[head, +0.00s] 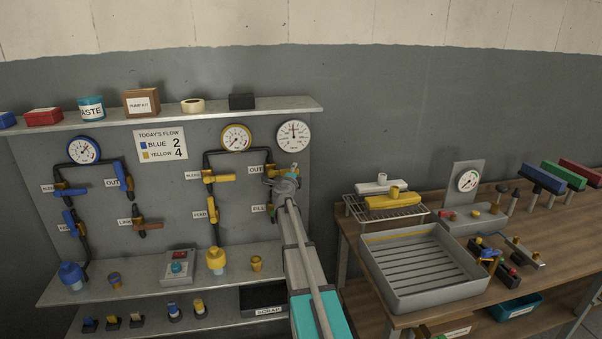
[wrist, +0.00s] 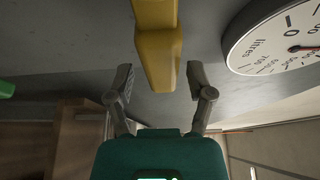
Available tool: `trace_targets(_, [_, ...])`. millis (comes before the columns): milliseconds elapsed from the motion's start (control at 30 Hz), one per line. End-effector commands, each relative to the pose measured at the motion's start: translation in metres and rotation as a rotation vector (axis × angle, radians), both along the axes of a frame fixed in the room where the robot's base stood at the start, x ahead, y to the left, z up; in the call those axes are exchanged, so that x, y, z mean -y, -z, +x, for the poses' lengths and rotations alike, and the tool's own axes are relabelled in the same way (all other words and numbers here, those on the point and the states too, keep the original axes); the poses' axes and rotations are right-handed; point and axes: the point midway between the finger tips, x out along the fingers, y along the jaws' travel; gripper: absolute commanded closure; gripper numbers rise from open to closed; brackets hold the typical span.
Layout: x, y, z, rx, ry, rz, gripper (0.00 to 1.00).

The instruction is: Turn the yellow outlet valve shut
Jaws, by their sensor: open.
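The yellow outlet valve (head: 270,171) is on the right-hand pipe loop of the panel, beside an OUT label (head: 256,169). My arm's end partly covers it in the head view. In the wrist view its yellow handle (wrist: 158,55) comes down from the top edge and its end lies between my fingers. My gripper (wrist: 160,84) is open, one finger on each side of the handle, with gaps showing on both sides. In the head view my gripper (head: 287,180) is at the valve. How far the handle is turned is hard to tell.
A white dial (head: 294,136) is close above the valve and fills the right of the wrist view (wrist: 285,40). A green FILL valve (head: 271,211) sits below. The yellow BLEED valve (head: 219,178) is to the left. A workbench with a grey tray (head: 384,293) stands right.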

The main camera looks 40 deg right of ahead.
Motion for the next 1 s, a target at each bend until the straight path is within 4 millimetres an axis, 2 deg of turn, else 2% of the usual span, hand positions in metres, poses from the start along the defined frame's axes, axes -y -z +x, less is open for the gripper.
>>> trace_targets(267, [-0.001,0.000,-0.001,-0.001,0.000,-0.001,0.31])
trace_targets(467, [-0.010,0.000,-0.011,0.000,0.000,-0.001,0.31])
trace_targets(1000, [-0.066,-0.001,-0.070,0.000,0.001,-0.001,0.31])
